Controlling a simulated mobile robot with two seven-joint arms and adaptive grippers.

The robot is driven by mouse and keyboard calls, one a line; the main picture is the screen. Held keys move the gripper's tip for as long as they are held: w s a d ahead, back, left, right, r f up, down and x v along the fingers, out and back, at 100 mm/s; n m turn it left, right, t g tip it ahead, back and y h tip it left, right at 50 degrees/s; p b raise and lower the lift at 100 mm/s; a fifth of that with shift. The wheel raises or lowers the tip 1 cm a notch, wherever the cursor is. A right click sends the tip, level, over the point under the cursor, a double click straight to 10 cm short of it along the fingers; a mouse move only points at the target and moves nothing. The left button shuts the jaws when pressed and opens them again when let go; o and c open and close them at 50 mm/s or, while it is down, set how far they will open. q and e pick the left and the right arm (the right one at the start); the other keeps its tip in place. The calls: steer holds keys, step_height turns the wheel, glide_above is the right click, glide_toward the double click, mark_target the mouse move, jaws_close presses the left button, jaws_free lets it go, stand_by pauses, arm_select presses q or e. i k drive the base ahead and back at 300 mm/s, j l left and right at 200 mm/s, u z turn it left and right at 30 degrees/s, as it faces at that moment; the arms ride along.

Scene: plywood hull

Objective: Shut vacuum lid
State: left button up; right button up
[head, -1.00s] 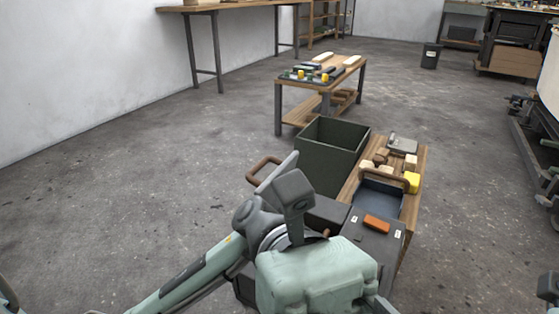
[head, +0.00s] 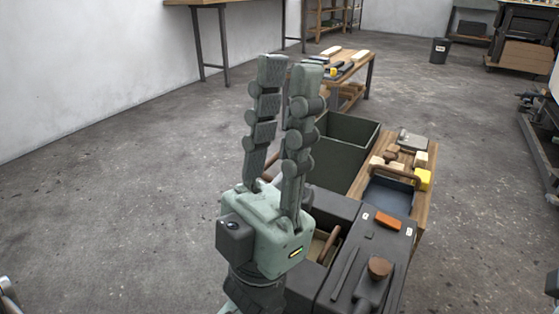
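My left gripper (head: 288,65) stands large in the middle of the head view, its two long fingers pointing up and apart with nothing visible between them. Behind and below it is a dark grey box-like unit (head: 335,203) with an open compartment, where a wooden-handled tool (head: 328,243) shows. A brown curved handle (head: 270,166) shows partly behind the fingers. I cannot tell for sure which part is the vacuum lid; the fingers hide much of that area.
A dark green open bin (head: 345,160) stands behind the unit. To the right, a wooden bench (head: 424,205) holds blocks, a dark pan and a yellow item (head: 423,179). An orange block (head: 388,221) lies on the dark top in front. The floor at left is clear.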

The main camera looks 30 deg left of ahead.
mark_target(277, 183)
steer(key=j, duration=1.6)
steer(key=i+z, duration=0.05)
steer(key=i, duration=0.05)
